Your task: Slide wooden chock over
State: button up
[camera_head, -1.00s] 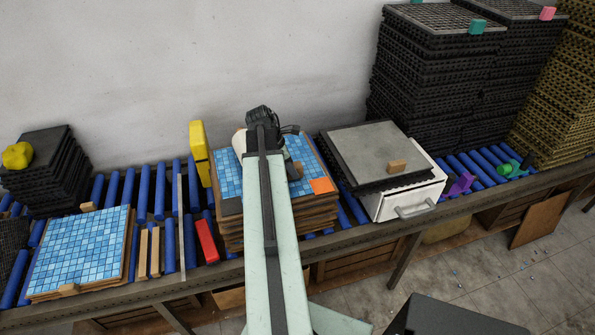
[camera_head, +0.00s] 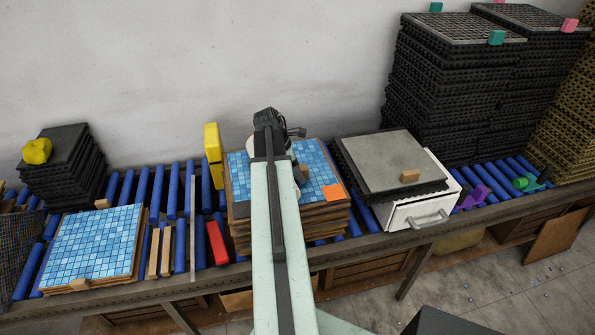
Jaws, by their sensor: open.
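Several small wooden blocks are in view, and I cannot tell which one is the task's chock. One wooden block (camera_head: 410,175) lies on a grey slab at the right. Another wooden block (camera_head: 80,285) is at the front edge of the left blue mosaic sheet (camera_head: 95,243). A third wooden block (camera_head: 103,203) is on the rollers behind that sheet. A brown piece (camera_head: 303,173) shows beside my arm on the middle mosaic stack (camera_head: 320,158). My gripper (camera_head: 292,163) is over this stack, open, mostly hidden behind my arm; its fingertips do not show clearly.
Blue rollers (camera_head: 158,192) run along the bench. A yellow block (camera_head: 213,142), a red block (camera_head: 217,242) and an orange tile (camera_head: 333,192) are near the middle stack. A white drawer box (camera_head: 440,205) sits under the grey slab (camera_head: 380,155). Tall black tray stacks (camera_head: 450,90) stand behind.

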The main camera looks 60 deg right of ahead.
jog(key=shift+r, duration=0.15)
jog(key=p+v, duration=0.7)
jog(key=shift+a+r, duration=0.1)
jog(key=shift+r, duration=0.25)
jog(key=shift+f, duration=0.1)
